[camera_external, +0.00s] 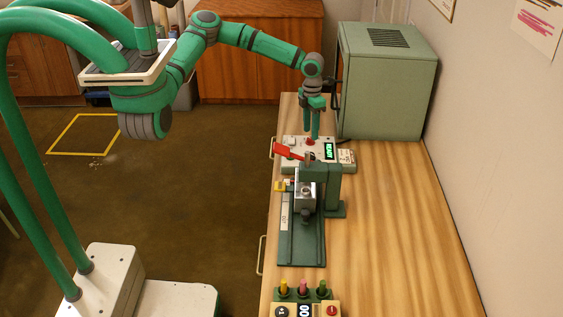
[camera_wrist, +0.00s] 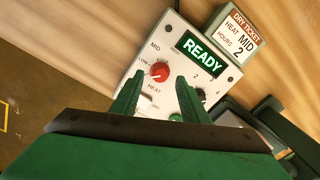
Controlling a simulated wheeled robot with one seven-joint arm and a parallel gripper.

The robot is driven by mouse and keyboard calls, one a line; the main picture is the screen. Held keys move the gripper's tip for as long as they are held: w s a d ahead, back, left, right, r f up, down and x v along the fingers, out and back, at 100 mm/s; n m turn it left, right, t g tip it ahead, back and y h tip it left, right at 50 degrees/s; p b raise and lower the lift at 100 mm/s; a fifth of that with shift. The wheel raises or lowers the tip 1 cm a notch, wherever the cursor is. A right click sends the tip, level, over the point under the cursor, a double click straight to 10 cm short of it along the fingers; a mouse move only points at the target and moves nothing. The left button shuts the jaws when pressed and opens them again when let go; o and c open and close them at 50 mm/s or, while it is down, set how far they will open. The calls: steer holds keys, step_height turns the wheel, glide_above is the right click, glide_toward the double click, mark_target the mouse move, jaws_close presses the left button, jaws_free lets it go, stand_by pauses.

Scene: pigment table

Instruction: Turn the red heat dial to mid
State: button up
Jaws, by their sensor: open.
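The red heat dial (camera_wrist: 160,72) sits on a white control panel (camera_wrist: 172,32) with LOW and MID printed beside it. Its pale pointer mark seems to face the LOW side, but it is small. In the outside view the red dial (camera_external: 310,141) shows at the tips of my gripper (camera_external: 315,136). In the wrist view my gripper (camera_wrist: 160,80) is open, one finger to each side of the dial. I cannot tell whether a finger touches it. A lit display (camera_wrist: 201,53) on the panel reads READY. A ticket (camera_wrist: 238,34) reads HEAT MID, HOURS 2.
A black hours knob (camera_wrist: 198,95) is right of the right finger. A green press with a red lever (camera_external: 289,151) stands just in front of the panel. A pale green cabinet (camera_external: 385,85) stands behind. The wooden table (camera_external: 400,220) is clear at right.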

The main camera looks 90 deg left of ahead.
mark_target(310, 140)
steer(key=shift+d+f, duration=0.1)
steer(key=shift+f, duration=1.15)
steer(key=shift+c, duration=0.6)
jaws_close()
